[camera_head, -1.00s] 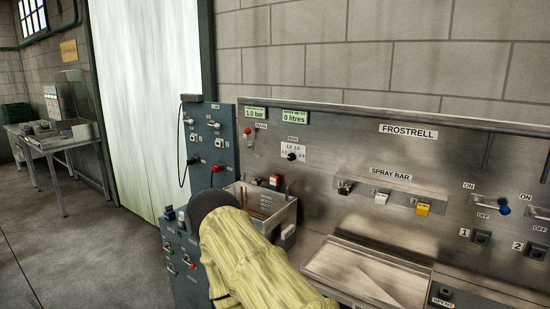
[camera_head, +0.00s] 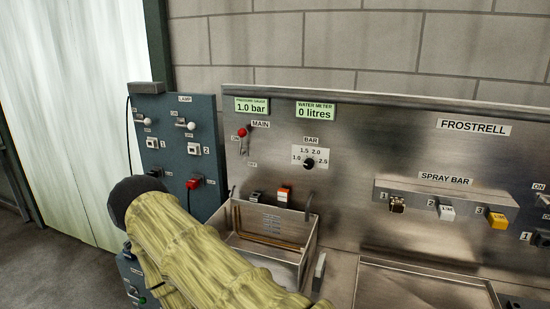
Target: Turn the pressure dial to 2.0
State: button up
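The pressure dial (camera_head: 309,163) is a small black knob on the steel panel, under the label BAR. Its white plate carries the marks 1.0, 1.5, 2.0 and 2.5. The knob's pointer is too small to read surely. The green pressure gauge display (camera_head: 252,105) above it reads 1.0 bar. My arm, in a yellow-green cover with a dark rounded end, crosses the lower left, in front of and below the dial. My gripper does not show, and nothing is seen touching the dial.
A red-knobbed MAIN lever (camera_head: 242,132) is left of the dial. A steel basin (camera_head: 270,243) juts out below. The water meter (camera_head: 315,111) reads 0 litres. A grey lamp panel (camera_head: 175,165) stands left; the spray bar (camera_head: 440,198) is right. The space directly before the dial looks clear.

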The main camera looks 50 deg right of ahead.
aim_at(308, 164)
jog(key=i, duration=0.9)
jog(key=z, duration=1.8)
